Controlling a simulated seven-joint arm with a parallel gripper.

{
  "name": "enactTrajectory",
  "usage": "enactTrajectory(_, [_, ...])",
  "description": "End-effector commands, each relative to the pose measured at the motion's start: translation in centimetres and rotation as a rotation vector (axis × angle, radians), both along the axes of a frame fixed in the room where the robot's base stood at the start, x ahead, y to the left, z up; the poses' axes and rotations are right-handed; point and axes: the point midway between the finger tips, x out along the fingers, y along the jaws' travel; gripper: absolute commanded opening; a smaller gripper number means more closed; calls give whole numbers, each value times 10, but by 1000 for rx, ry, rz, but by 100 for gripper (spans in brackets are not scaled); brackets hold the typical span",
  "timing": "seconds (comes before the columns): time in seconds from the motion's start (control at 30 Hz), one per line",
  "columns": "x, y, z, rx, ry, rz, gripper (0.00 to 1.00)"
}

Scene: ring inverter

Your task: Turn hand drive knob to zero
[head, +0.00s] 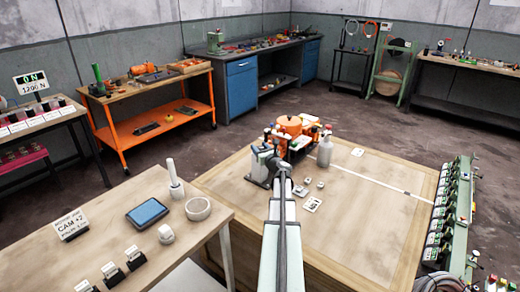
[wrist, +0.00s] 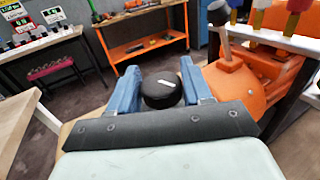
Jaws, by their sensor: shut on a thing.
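In the wrist view, a round black knob (wrist: 161,89) with a short white mark on its top sits between the two blue fingers of my gripper (wrist: 162,88). My gripper is shut on the knob from both sides. The white mark runs slightly slanted in this view. An orange machine housing (wrist: 235,88) with a grey lever (wrist: 220,30) stands just right of the fingers. In the head view, my gripper (head: 268,155) is at the left side of the orange machine (head: 296,125); the knob is hidden there behind my arm.
The machine stands on a wooden table (head: 380,225). A nearer table holds a tablet (head: 147,213), a mortar (head: 198,208) and a CAM +2 sign (head: 71,225). Green modules (head: 450,210) line the right edge.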

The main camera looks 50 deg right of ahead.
Motion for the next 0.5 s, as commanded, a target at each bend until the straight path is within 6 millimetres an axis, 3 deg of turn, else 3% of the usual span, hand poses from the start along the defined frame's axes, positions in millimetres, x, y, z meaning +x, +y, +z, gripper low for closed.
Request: enactTrajectory(0.5, [0, -5, -1, 0, 1, 337, 19])
